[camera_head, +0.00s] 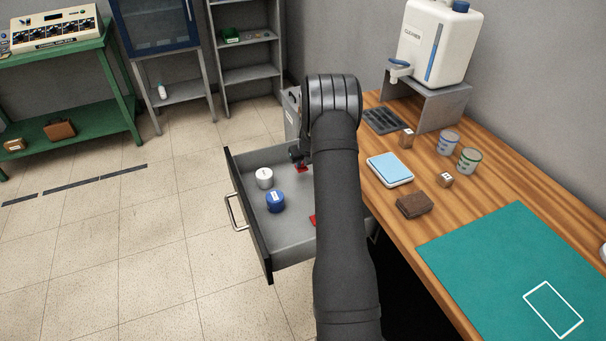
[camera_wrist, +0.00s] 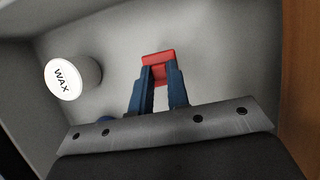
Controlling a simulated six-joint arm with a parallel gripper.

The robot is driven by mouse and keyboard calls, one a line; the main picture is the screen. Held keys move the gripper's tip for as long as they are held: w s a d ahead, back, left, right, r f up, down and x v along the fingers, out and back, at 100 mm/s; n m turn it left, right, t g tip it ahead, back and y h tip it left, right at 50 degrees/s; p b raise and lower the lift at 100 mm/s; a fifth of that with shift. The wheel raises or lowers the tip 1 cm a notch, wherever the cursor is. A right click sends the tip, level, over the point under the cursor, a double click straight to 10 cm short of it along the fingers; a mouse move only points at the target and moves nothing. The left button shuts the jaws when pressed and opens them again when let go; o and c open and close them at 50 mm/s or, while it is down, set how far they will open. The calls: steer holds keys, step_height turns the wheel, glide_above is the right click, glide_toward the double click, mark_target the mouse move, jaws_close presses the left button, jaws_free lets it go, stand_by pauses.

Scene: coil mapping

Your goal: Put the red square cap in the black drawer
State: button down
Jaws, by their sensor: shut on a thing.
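The black drawer (camera_head: 251,229) is pulled open under the bench in the head view, with a grey inside and a silver handle. My gripper (camera_wrist: 159,72) is shut on a red square cap (camera_wrist: 158,57) in the wrist view. In the head view the gripper (camera_head: 299,160) is over the back part of the open drawer, with the red cap (camera_head: 302,170) at its tip. I cannot tell whether the cap touches the drawer floor. A second red piece (camera_head: 312,220) shows in the drawer, mostly hidden behind my arm.
A white round container (camera_head: 264,178), marked WAX in the wrist view (camera_wrist: 70,78), and a blue one (camera_head: 275,202) stand in the drawer.

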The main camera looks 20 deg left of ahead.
mark_target(303, 169)
steer(key=shift+f, duration=2.1)
steer(key=c, duration=1.4)
jaws_free()
steer(key=shift+f, duration=0.15)
steer(key=v, duration=1.2)
steer(key=x, duration=1.2)
step_height(303, 169, up, 2)
steer(key=shift+r, duration=0.35)
